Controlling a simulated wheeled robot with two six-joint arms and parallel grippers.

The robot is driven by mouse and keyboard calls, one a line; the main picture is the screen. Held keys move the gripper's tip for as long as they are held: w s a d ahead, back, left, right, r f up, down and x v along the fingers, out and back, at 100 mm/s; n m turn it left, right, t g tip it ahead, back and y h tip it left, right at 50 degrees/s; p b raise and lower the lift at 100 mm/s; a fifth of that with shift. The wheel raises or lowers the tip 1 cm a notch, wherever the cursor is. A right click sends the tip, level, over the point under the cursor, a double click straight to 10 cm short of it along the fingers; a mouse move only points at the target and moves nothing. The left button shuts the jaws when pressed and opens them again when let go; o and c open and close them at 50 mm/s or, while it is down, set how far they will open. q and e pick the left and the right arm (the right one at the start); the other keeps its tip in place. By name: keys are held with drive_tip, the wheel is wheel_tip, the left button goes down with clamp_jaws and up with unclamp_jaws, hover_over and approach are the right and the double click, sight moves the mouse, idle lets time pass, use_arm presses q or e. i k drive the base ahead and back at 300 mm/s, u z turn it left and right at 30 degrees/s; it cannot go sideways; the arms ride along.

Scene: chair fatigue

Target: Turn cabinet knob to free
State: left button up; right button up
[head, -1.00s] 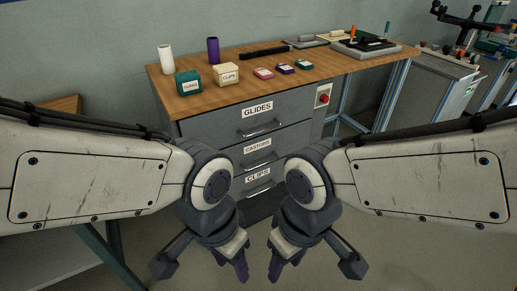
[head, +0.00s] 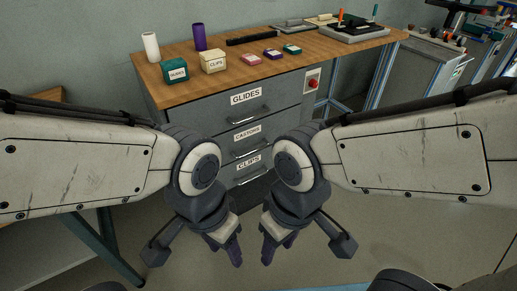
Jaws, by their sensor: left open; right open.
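The grey cabinet (head: 285,100) stands under the wooden bench top, with drawers labelled GLIDES (head: 245,97), CASTORS and CLIPS. Its red knob (head: 312,84) sits on a pale plate at the upper right of the cabinet front; its turn position is too small to tell. My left gripper (head: 212,257) and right gripper (head: 290,255) hang side by side low in the view, in front of the cabinet and well short of the knob. Both are open and empty. My forearms hide parts of the lower drawers.
The wooden bench top (head: 185,80) bears a teal box (head: 175,71), a CLIPS box (head: 213,61), white and purple cylinders, small coloured boxes, a black bar and a black tray (head: 350,30). A grey unit (head: 425,65) stands right. Floor before the cabinet is clear.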

sight(312, 83)
drive_tip(key=u, duration=0.05)
drive_tip(key=k, duration=0.45)
drive_tip(key=z, duration=1)
drive_tip(key=i, duration=1.45)
drive_tip(key=u, duration=0.75)
